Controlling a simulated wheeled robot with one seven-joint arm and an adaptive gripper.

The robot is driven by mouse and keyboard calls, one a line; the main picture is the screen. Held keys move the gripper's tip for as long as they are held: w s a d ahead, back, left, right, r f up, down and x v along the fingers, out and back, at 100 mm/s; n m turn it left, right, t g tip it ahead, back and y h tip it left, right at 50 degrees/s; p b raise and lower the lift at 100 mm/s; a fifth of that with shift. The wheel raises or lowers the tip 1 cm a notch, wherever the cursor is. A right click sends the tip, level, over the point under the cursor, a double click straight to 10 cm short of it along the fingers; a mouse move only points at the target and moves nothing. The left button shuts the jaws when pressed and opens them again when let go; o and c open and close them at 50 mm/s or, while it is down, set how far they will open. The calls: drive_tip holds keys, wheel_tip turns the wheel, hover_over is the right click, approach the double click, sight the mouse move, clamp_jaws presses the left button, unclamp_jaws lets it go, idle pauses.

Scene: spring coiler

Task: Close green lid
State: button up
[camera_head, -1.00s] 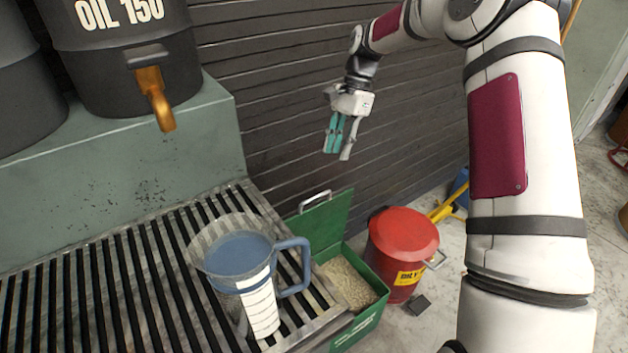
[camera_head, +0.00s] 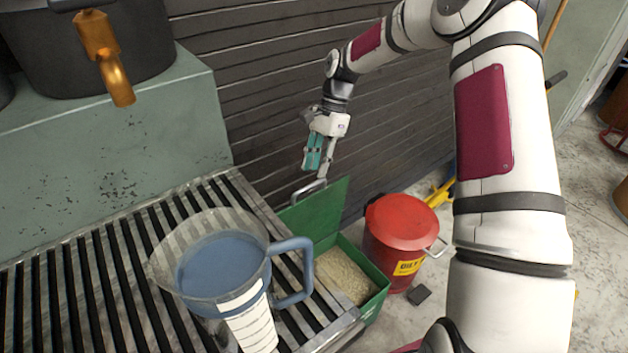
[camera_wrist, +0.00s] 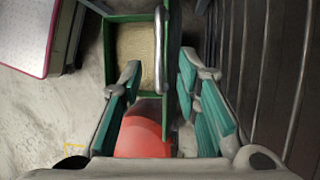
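The green lid (camera_head: 317,209) stands raised, tilted up at the back of the green box (camera_head: 374,305), with a grey bar handle (camera_head: 308,188) on its upper edge. The open box holds pale granular material (camera_head: 345,274). My gripper (camera_head: 317,168) is just above the lid's handle and points down. In the wrist view my gripper (camera_wrist: 160,98) has its teal-padded fingers spread apart. The lid's handle (camera_wrist: 159,50) lies between and beyond them, seemingly untouched. The lid (camera_wrist: 174,50) shows edge-on beside the box opening.
A red oily-waste can (camera_head: 400,238) stands right of the box. A metal grate (camera_head: 110,255) with a clear measuring jug (camera_head: 222,265) of blue-grey liquid is at the left. The dark slatted wall (camera_head: 260,100) is close behind the lid.

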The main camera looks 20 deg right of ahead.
sight(312, 184)
drive_tip(key=shift+b+x, duration=0.45)
drive_tip(key=shift+x, duration=1.3)
clamp_jaws()
